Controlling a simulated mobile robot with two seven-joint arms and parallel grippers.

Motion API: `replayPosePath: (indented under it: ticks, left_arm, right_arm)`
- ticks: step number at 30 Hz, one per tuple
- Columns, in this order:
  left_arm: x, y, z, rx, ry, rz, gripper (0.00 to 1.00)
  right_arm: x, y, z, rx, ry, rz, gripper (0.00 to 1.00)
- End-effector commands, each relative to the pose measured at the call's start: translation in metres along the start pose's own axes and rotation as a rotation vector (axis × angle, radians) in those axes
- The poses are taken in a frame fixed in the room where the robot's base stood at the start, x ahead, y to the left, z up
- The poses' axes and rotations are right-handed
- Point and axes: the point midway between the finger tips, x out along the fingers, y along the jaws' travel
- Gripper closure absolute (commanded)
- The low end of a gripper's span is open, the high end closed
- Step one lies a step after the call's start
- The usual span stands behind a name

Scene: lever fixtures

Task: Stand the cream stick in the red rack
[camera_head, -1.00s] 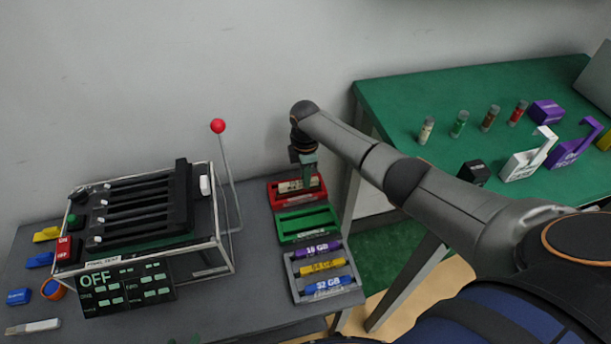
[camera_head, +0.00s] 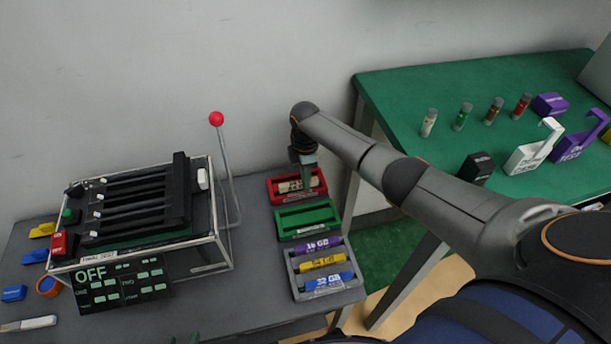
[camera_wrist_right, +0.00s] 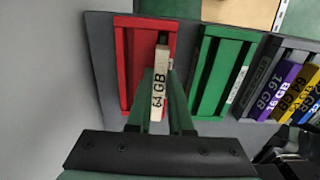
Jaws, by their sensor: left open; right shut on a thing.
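The cream stick (camera_wrist_right: 159,84), marked 64 GB, is between the fingers of my right gripper (camera_wrist_right: 160,100), which is shut on it. The red rack (camera_wrist_right: 124,65) lies behind the stick in the right wrist view, and the stick runs along its length toward the right side. In the head view my right gripper (camera_head: 308,180) is at the red rack (camera_head: 272,190), with the cream stick (camera_head: 290,186) within its outline. I cannot tell whether the stick touches the rack floor.
A green rack (camera_head: 308,232) is beside the red one, then a grey rack (camera_head: 292,268) with purple, yellow and blue sticks. A framed lever fixture (camera_head: 140,205) with a red-ball lever (camera_head: 216,119) stands left. A green table (camera_head: 400,100) is at right.

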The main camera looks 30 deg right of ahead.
Motion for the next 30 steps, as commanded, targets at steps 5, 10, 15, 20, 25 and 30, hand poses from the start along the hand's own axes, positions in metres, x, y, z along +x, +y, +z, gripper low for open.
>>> replayPosePath:
  ticks: [5,10,15,20,25,30]
  left_arm:
    - [0.0031,-0.0004,0.0029,0.0,0.001,0.0,0.5]
    - [0.0046,-0.0006,0.0046,0.0,0.001,0.0,0.5]
    - [0.0041,-0.0006,0.0039,0.0,0.001,0.0,0.5]
    - [0.0041,-0.0006,0.0038,0.0,0.001,0.0,0.5]
    - [0.0041,-0.0006,0.0038,0.0,0.001,0.0,0.5]
    - [0.0013,-0.0011,0.002,0.001,0.0,-0.002,0.5]
  right_arm:
    - [0.0058,-0.0001,-0.0001,0.0,0.0,0.0,1.0]
    - [0.0089,0.0,0.0,0.0,0.0,0.0,0.8]
    - [0.008,0.0,-0.0001,0.0,0.0,0.0,0.61]
    - [0.0079,0.0001,-0.0001,0.0,0.0,0.0,0.46]
    - [0.008,0.0,0.0,0.0,0.0,0.0,0.46]
    - [0.0042,0.0005,0.0,0.0,0.0,0.001,0.46]
